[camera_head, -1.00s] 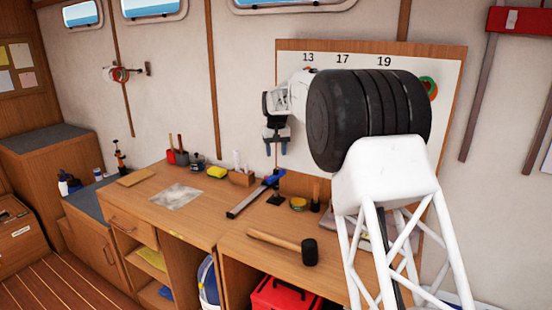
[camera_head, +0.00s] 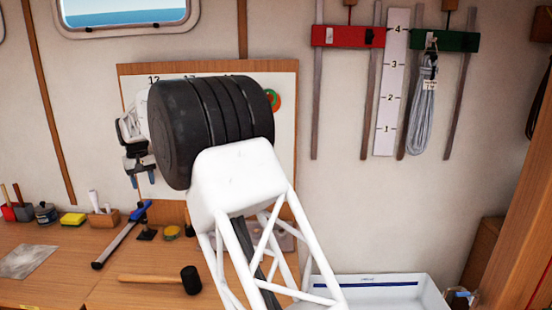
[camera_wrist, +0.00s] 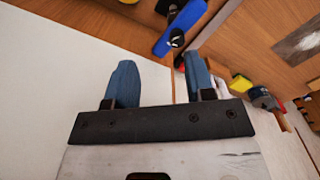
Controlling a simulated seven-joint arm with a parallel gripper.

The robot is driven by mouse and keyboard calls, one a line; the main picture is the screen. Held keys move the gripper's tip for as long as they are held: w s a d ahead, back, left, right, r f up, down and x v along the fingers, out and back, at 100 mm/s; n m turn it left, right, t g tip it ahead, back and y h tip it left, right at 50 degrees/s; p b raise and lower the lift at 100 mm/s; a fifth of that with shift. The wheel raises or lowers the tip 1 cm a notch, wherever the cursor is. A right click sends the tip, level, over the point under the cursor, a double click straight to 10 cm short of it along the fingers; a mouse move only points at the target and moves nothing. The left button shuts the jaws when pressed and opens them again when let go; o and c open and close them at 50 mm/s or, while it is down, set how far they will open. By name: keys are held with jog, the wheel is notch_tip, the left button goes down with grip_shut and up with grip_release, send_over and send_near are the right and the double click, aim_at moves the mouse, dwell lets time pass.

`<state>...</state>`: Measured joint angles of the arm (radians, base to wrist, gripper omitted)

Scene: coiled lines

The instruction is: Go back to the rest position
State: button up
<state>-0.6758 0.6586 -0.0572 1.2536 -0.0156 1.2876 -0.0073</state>
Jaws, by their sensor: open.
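My gripper (camera_head: 144,180) hangs with its fingers down in front of the white wall board (camera_head: 285,150), above the back of the workbench. In the wrist view my gripper (camera_wrist: 160,82) shows two blue fingertips spread well apart with nothing between them. My own black and white arm hides much of the board. A coiled grey line (camera_head: 423,105) with a small tag hangs from the green holder (camera_head: 455,41) on the right wall, far from my gripper.
The workbench (camera_head: 60,285) holds a mallet (camera_head: 190,280), a blue-ended bar (camera_head: 118,243), a yellow sponge (camera_head: 73,219) and a wooden block (camera_head: 103,220). A red holder (camera_head: 348,37) and numbered strip (camera_head: 391,85) are on the wall. A white bin (camera_head: 400,293) stands lower right.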

jog(key=s+d+r+m, duration=0.1)
jog(key=s+d+r, duration=0.15)
jog(key=d, duration=0.55)
jog(key=s+d+r, duration=0.1)
jog(key=d+r, duration=0.2)
jog(key=d, duration=0.5)
jog(key=s+d+r+m, duration=0.1)
jog(key=s+d+r, duration=0.15)
jog(key=d, duration=0.55)
jog(key=s+d+r+m+t, duration=0.1)
jog(key=s+d+r, duration=0.1)
jog(key=s+d, duration=0.55)
jog(key=s+d+r+m, duration=0.15)
jog(key=s+d, duration=0.25)
jog(key=d, duration=0.7)
jog(key=s+d+f+m, duration=0.2)
jog(key=s+d, duration=1.3)
jog(key=s, duration=0.2)
jog(key=s+d+f, duration=0.4)
jog(key=s, duration=0.5)
jog(key=s+d+f+m+t, duration=0.1)
jog(key=s+d+f, duration=0.3)
jog(key=s, duration=0.5)
jog(key=shift+d+f, duration=0.2)
jog(key=shift+f, duration=0.45)
jog(key=shift+m, duration=0.25)
